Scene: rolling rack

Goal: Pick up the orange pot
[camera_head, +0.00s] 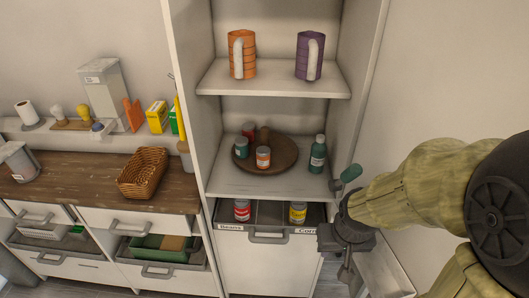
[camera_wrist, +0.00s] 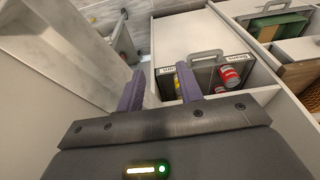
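The orange pot (camera_head: 242,54) stands upright on the upper shelf of the tall white unit, at the left, with its pale handle facing the front. A purple pot (camera_head: 309,55) of like shape stands to its right on the same shelf. My gripper (camera_wrist: 160,90) is open and empty in the wrist view, its two purple fingers apart. In the head view it is low at the right, well below the orange pot and beside the can drawer. The orange pot is not in the wrist view.
The upper shelf (camera_head: 270,83) has clear room between the pots. Below, a round brown tray (camera_head: 284,163) holds several small containers, with a green bottle (camera_head: 318,153) beside it. An open drawer holds a red can (camera_head: 242,210) and a yellow can (camera_head: 298,212). A basket (camera_head: 143,172) sits left.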

